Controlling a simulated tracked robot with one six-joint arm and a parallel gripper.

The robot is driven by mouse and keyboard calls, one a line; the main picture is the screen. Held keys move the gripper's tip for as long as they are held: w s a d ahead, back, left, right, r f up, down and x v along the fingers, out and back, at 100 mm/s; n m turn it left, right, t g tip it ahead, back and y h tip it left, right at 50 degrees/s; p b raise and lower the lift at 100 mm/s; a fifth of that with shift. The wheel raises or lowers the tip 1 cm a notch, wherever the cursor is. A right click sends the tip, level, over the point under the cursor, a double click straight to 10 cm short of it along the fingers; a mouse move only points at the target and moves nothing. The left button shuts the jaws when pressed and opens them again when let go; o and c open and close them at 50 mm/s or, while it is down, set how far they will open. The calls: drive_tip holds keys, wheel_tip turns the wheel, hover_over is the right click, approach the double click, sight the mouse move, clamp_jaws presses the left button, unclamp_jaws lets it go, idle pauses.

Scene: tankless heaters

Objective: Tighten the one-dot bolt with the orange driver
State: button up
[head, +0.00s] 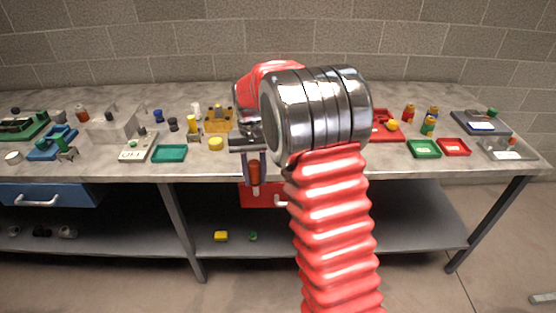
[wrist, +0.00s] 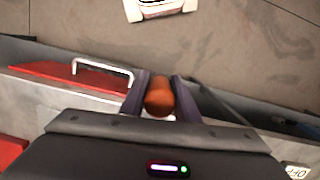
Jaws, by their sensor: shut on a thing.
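My gripper (head: 256,172) hangs in front of the bench's front edge and points down. It is shut on the orange driver (head: 253,174), whose orange body hangs roughly upright between the fingers with a pale lower end. In the wrist view the driver's round orange end (wrist: 159,98) sits between the two dark fingers. No dots can be made out on any bolt, so I cannot tell which is the one-dot bolt. My arm hides part of the bench top behind it.
The grey bench (head: 300,174) carries a yellow block (head: 218,122), teal tray (head: 169,153), green tray (head: 424,149), red tray (head: 454,147) and several small coloured parts. A red drawer (wrist: 75,75) with a handle lies close by my gripper. A blue drawer (head: 50,194) is at left.

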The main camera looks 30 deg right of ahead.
drive_tip(key=a+f+n, duration=0.3)
drive_tip(key=a, duration=0.5)
drive_tip(key=shift+s+a+f+n, duration=0.2)
drive_tip(key=shift+a+f+n, duration=0.05)
drive_tip(key=shift+a+n, duration=0.15)
drive_tip(key=shift+a, duration=0.15)
